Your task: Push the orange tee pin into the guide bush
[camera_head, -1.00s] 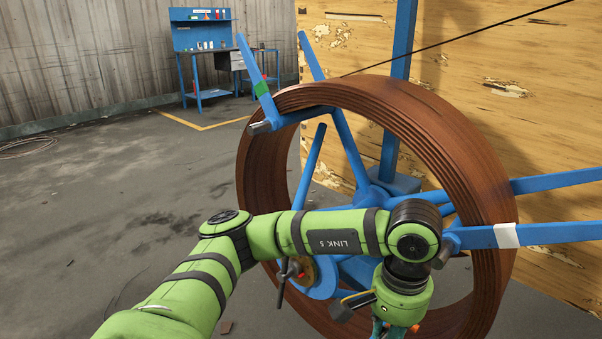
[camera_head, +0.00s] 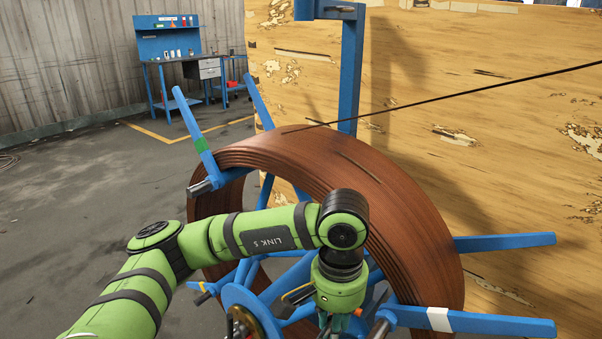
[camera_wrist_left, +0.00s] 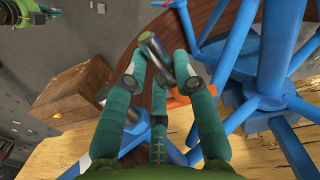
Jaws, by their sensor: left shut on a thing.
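My left gripper (camera_wrist_left: 160,62) has teal fingers and hangs in front of the brown coil. It is shut on the orange tee pin (camera_wrist_left: 178,104), of which only a part shows behind the fingers. A small orange bit of the pin (camera_head: 358,312) also shows beside the gripper in the head view. A grey metal cylinder (camera_wrist_left: 153,45) lies between the fingertips in the wrist view; I cannot tell whether it is the pin's shaft or another part. I cannot pick out the guide bush for certain.
The brown pipe coil (camera_head: 420,215) sits on a reel with blue spokes (camera_head: 480,318). A grey rod end (camera_head: 380,330) is close to the gripper at lower right. A wooden wall (camera_head: 500,120) stands behind. A blue workbench (camera_head: 185,70) is far back left.

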